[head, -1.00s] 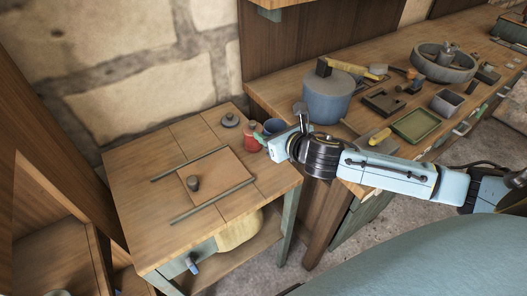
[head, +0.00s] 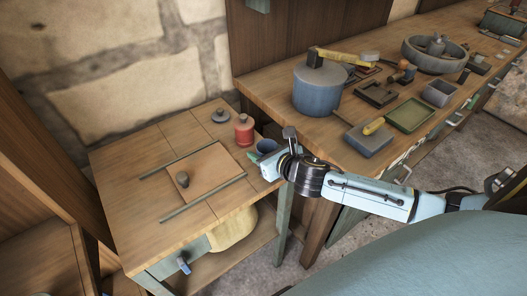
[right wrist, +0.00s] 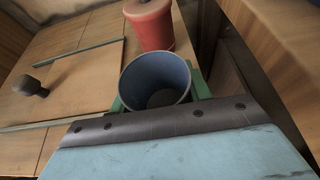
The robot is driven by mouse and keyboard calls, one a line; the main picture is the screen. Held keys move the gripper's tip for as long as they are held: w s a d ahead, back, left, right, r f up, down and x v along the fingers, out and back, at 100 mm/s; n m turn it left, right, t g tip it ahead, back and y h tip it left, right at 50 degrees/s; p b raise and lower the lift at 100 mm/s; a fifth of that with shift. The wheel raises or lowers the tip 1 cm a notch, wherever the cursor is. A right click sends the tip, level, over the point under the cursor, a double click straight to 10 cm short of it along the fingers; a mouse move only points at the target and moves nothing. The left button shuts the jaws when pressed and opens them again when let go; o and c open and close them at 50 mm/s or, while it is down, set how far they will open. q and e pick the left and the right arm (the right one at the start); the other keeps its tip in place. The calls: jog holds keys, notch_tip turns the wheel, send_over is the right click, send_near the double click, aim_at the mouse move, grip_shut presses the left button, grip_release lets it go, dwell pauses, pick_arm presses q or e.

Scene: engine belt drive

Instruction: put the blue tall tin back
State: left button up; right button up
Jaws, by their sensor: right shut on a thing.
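The blue tall tin (head: 266,147) is at the right edge of the small wooden table in the head view, partly hidden by my right gripper (head: 263,159). In the right wrist view the tin (right wrist: 157,75) shows its open, empty-looking mouth. The green fingers of my right gripper (right wrist: 158,92) are on both sides of it, shut on it. Whether its base touches the table is hidden. A red tin (head: 244,130) stands just behind it and also shows in the right wrist view (right wrist: 150,25). My left gripper is not in view.
The small table (head: 130,180) bears a square board with a dark knob (head: 182,179), two green rails and a dark round weight (head: 220,115). A bench on the right holds a blue-grey pot (head: 318,92), a hammer, trays and a large bowl.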

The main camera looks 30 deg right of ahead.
jog(key=o, duration=1)
jog(key=shift+f, duration=0.1)
jog(key=shift+c, duration=0.2)
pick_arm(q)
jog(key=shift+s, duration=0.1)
pick_arm(e)
jog(key=shift+r, duration=0.2)
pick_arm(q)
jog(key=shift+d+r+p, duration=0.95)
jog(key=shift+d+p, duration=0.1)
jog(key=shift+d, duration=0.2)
pick_arm(e)
jog(key=v, duration=1.2)
